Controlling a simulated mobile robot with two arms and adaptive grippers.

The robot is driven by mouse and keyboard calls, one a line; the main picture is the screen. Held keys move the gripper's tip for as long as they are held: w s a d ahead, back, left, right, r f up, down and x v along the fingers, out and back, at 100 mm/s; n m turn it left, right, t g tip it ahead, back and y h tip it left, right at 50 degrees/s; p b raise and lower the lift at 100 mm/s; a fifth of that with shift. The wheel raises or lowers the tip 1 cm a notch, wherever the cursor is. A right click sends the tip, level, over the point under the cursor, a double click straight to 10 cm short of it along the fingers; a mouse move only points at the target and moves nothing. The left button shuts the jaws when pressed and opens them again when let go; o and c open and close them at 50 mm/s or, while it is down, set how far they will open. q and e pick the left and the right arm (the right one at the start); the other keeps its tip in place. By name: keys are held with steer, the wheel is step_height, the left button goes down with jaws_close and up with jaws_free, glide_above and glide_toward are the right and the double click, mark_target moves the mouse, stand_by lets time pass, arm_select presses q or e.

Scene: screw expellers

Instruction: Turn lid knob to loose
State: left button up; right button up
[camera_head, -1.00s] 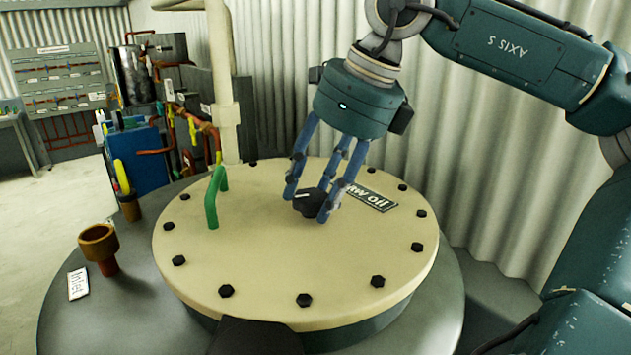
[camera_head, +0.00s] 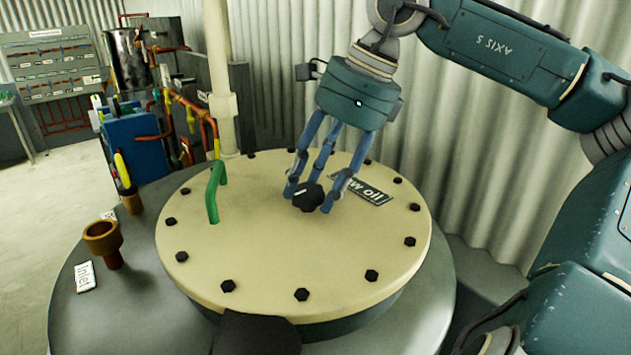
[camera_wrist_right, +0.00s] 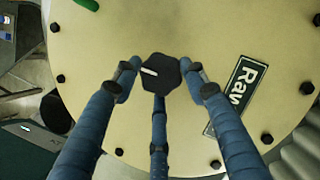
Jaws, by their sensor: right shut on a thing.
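The black lid knob (camera_head: 307,197) stands near the middle of the round cream lid (camera_head: 270,265). It has several sides and a white mark on top. My right gripper (camera_head: 315,200) reaches down from above with its blue fingers shut around the knob. In the right wrist view the knob (camera_wrist_right: 160,74) sits between the fingertips, and its white mark points to the left. The "Raw oil" label (camera_head: 368,192) lies on the lid to the right of the knob. My left gripper is not in view.
A green handle (camera_head: 213,192) rises from the lid on the left. Black bolts ring the lid's edge. A brown inlet funnel (camera_head: 103,241) stands on the grey tank top (camera_head: 130,300). A cream vertical pipe (camera_head: 222,90) stands behind the lid.

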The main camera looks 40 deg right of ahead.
steer(key=shift+w+r, duration=0.2)
steer(key=shift+r, duration=0.1)
steer(key=o, duration=1.1)
steer(key=shift+w+a+f, duration=0.1)
steer(key=shift+w+f, duration=0.05)
steer(key=shift+f, duration=0.05)
steer(key=v, duration=1.2)
steer(key=shift+f, duration=0.1)
